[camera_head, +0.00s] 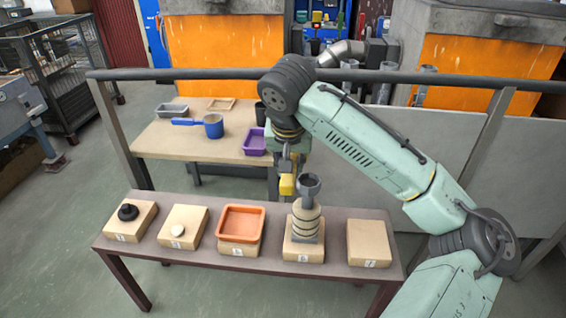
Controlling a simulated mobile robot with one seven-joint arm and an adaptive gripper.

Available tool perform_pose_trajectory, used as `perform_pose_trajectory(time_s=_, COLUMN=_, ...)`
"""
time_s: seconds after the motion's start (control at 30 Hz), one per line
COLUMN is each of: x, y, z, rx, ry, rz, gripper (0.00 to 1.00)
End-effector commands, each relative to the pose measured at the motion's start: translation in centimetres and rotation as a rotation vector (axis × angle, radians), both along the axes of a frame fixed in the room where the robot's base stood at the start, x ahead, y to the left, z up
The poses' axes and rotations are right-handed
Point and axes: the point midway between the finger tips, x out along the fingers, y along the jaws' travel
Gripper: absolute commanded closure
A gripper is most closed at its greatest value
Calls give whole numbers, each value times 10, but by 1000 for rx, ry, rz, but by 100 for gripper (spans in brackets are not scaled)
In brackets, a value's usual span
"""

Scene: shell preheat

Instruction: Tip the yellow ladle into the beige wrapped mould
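The beige wrapped mould (306,222) stands upright on a wooden block, with dark bands around it and a grey funnel-shaped cup (309,185) on top. The yellow ladle (287,186) is in the air just left of the cup, near its rim height. Only a small part of the ladle shows, and I cannot tell its tilt or contents. My gripper (286,170) points down and appears shut on the yellow ladle, though its fingers are small and partly hidden. I cannot tell whether the ladle touches the cup.
The brown front table (334,250) also bears wooden blocks with a black piece (128,212), a pale disc (177,230) and an orange tray (241,222). The right block (369,241) is bare. Behind are a rail (200,74), a blue ladle (213,126) and a purple tray (254,143).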

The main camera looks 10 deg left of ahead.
Motion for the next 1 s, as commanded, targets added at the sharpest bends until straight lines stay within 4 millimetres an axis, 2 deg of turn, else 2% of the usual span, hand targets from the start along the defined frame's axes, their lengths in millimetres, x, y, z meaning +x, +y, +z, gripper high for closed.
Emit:
perform_pose_trajectory(time_s=0.93, x=1, y=-1, z=-45, rx=0, ry=-3, rz=-1, gripper=100)
perform_pose_trajectory(time_s=1.0, x=1, y=-1, z=-47, rx=44, ry=-3, rz=-3, gripper=100)
